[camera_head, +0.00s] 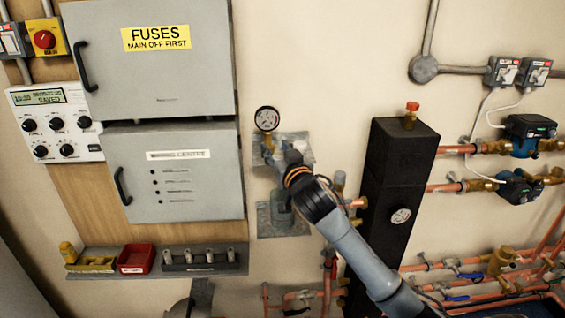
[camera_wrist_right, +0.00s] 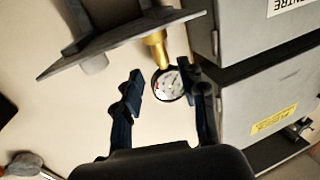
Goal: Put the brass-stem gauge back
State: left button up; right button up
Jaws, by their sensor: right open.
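The gauge (camera_head: 267,118) has a round white face with a dark rim. Its brass stem (camera_head: 268,141) points down to a grey metal bracket (camera_head: 300,146) on the wall. In the right wrist view, the gauge face (camera_wrist_right: 170,85) shows between my two fingers, nearer the right finger. The brass stem (camera_wrist_right: 155,48) runs up to the dark bracket (camera_wrist_right: 110,48) there. My right gripper (camera_head: 284,148) is by the bracket, just below and right of the gauge. It is open in the wrist view (camera_wrist_right: 162,80); finger contact cannot be told. My left gripper is not in view.
Grey cabinets (camera_head: 175,185) stand left of the bracket. Below them, a shelf (camera_head: 160,272) holds a yellow block, a red tray (camera_head: 137,259) and a grey rack. A black column (camera_head: 393,160) with another gauge (camera_head: 400,216) and copper pipes are right. Bare wall surrounds the gauge.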

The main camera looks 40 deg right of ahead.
jog(key=shift+b+v, duration=0.35)
jog(key=shift+v, duration=1.95)
jog(key=shift+f, duration=0.1)
jog(key=a+f+n+g+y, duration=0.1)
jog(key=a+f, duration=0.2)
jog(key=f, duration=0.7)
jog(key=a+f+n+g+y, duration=0.1)
jog(key=a+f+y, duration=0.15)
jog(key=f, duration=0.65)
jog(key=a+f+n+g+y, duration=0.1)
jog(key=a+f+n+g, duration=0.15)
jog(key=f, duration=0.75)
jog(key=s+a+f+g, duration=0.15)
jog(key=s+f, duration=0.35)
jog(key=f, duration=0.7)
jog(key=s+a+f+g, duration=0.15)
jog(key=s+f, duration=0.35)
jog(key=f, duration=0.6)
jog(key=s+a+f+g, duration=0.2)
jog(key=s+f+g, duration=0.3)
jog(key=s+f, duration=1.3)
jog(key=s+a+f+g, duration=0.1)
jog(key=s+f+g, duration=0.1)
jog(key=s, duration=0.9)
jog(key=s+a+f+n+g, duration=0.1)
jog(key=s+f, duration=0.3)
jog(key=s, duration=0.6)
jog(key=shift+s+a+g+y, duration=0.35)
jog(key=shift+s+a, duration=0.05)
jog(key=shift+a, duration=0.1)
